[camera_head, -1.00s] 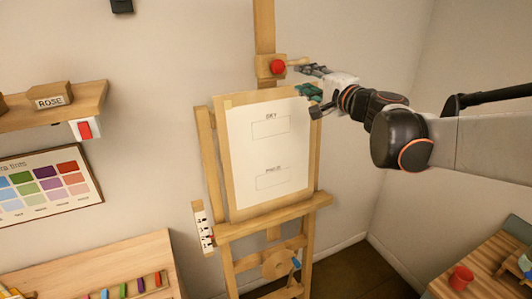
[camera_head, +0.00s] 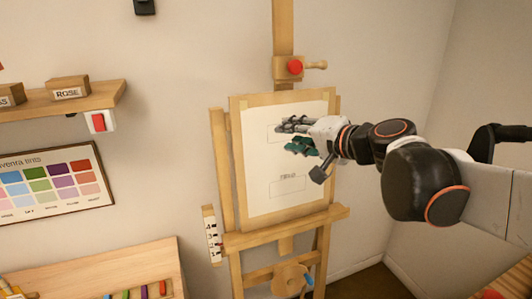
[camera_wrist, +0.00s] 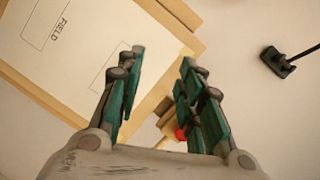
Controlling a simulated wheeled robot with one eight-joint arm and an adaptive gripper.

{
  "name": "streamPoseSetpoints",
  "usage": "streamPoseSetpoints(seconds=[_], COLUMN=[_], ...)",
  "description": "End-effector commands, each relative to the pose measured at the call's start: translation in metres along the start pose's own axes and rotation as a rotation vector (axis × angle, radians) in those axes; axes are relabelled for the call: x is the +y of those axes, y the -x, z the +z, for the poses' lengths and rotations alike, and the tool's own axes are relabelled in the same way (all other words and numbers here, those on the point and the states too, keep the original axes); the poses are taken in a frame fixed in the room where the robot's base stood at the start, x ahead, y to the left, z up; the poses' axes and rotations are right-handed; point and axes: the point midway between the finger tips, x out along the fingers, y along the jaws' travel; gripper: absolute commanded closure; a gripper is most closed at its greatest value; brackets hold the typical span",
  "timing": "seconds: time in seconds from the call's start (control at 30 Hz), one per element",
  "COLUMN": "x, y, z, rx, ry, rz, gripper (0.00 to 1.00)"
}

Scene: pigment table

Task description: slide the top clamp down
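The top clamp (camera_head: 288,70) is a wooden block with a red knob (camera_head: 295,67) and a wooden peg sticking out to the right. It sits on the easel's upright post, a little above the board (camera_head: 238,150). My gripper (camera_head: 288,137) is in front of the paper on the board, below the clamp and not touching it. Its fingers are spread with nothing between them. In the wrist view my open gripper (camera_wrist: 162,56) has green-padded fingers; the red knob (camera_wrist: 180,133) shows beyond and between them, with the clamp partly hidden.
A shelf (camera_head: 100,98) with labelled wooden blocks and a colour chart (camera_head: 60,182) are on the wall at left. A table (camera_head: 120,262) with coloured sticks stands front left. A scale strip (camera_head: 212,238) hangs beside the easel. The wall right of the clamp is clear.

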Motion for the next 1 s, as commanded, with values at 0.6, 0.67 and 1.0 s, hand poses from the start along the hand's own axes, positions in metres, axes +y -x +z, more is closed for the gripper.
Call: streamPoseSetpoints(seconds=[0.6, 0.67, 1.0], x=[0.038, 0.038, 0.038], y=[0.01, 0.01, 0.01], z=[0.041, 0.041, 0.041], rx=[-0.056, -0.056, -0.058], ry=[0.108, 0.108, 0.094], rz=[0.084, 0.084, 0.089], gripper=[0.66, 0.66, 0.65])
